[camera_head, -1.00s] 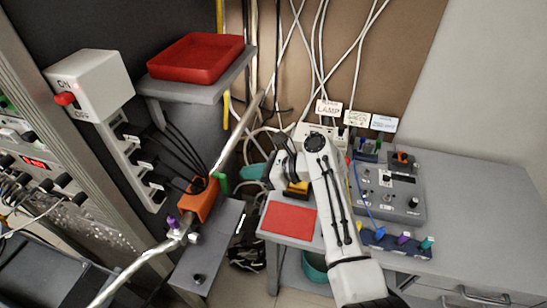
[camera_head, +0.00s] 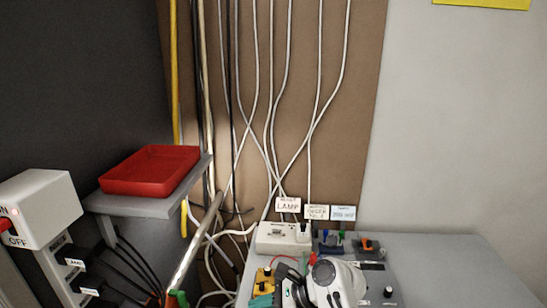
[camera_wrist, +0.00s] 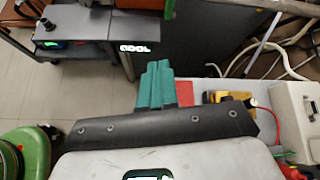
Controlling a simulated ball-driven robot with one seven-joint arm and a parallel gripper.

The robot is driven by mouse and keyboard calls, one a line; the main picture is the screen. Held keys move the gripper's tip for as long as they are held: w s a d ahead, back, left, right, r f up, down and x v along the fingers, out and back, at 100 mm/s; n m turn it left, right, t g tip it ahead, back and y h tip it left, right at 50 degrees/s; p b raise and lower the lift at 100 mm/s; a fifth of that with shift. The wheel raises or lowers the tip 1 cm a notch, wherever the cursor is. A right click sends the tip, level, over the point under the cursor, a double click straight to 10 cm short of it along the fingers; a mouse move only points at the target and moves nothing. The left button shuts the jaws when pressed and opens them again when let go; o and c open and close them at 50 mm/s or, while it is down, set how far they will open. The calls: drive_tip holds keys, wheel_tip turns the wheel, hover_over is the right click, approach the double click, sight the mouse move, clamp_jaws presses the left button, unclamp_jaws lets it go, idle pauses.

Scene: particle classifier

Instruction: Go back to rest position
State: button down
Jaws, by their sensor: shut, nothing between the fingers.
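My gripper shows in the wrist view with its teal fingers (camera_wrist: 155,86) together and nothing between them. Beyond the fingers is a small part of a red pad (camera_wrist: 185,94) on the bench. My white arm (camera_head: 332,284) is at the bottom of the head view, folded over the bench. The teal fingers show at the lower edge there, beside a yellow block (camera_head: 264,280). The yellow block also shows in the wrist view, right of the fingers.
A white socket box (camera_head: 283,238) with cables stands at the bench's back. The grey bench (camera_head: 450,262) is clear at right. The wrist view shows floor (camera_wrist: 80,88) at left.

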drive_tip(key=s+d+f+n+h, duration=0.4)
drive_tip(key=s+d+f+n, duration=0.1)
drive_tip(key=s+d+f, duration=0.6)
drive_tip(key=s+d+f+n+h+b, duration=0.1)
drive_tip(key=s+d+n+h, duration=0.2)
drive_tip(key=s+d, duration=0.7)
drive_tip(key=s+d+f+n+h+b, duration=0.1)
drive_tip(key=s+d+n+h, duration=0.3)
drive_tip(key=s, duration=1.2)
drive_tip(key=d+n, duration=0.3)
drive_tip(key=d, duration=0.3)
drive_tip(key=shift+s+d+f+n+g+h, duration=0.15)
drive_tip(key=shift+f+n+g+h, duration=0.15)
drive_tip(key=shift+f+n, duration=0.1)
